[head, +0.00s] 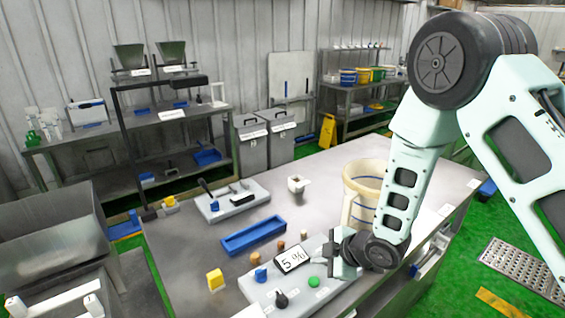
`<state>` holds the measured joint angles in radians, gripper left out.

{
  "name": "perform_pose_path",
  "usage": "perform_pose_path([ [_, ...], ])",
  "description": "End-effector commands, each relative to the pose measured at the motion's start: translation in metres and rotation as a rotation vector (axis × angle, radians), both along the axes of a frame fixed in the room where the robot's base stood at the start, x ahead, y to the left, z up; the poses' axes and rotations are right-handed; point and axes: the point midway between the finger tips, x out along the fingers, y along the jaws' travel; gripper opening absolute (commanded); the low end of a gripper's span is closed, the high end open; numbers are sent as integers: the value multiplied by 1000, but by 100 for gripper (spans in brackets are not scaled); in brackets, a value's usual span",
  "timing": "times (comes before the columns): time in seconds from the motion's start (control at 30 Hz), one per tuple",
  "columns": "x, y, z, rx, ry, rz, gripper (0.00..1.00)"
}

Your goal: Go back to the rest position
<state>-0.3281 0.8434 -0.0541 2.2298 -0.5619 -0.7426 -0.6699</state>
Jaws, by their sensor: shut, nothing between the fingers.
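My gripper (343,258) is at the end of my pale green arm, low over the right end of a light grey control panel (322,291) on the steel table. It is shut, with nothing seen between its fingers. The panel carries a small display reading "5 %" (292,259), a green button (314,281), a black knob (282,299) and a blue switch (261,275). The display is just left of my gripper. Whether the fingers touch the panel cannot be told.
A cream bucket (365,182) stands close behind my wrist. A blue tray (253,235), a yellow block (215,280) and a white board with tools (228,208) lie on the table (180,250). Metal bins (55,235) stand at left.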

Motion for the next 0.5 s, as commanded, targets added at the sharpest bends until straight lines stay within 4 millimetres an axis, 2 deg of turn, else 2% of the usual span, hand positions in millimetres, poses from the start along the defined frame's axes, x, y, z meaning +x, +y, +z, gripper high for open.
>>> perform_pose_path([
  [0.13, -13, 8, 24, -12, 88, -112, 0],
  [0.27, -45, 11, 52, -30, 225, -261, 0],
  [0.37, -81, 12, 71, -48, 337, -373, 0],
  [0.5, -142, 7, 95, -85, 493, -522, 0],
])
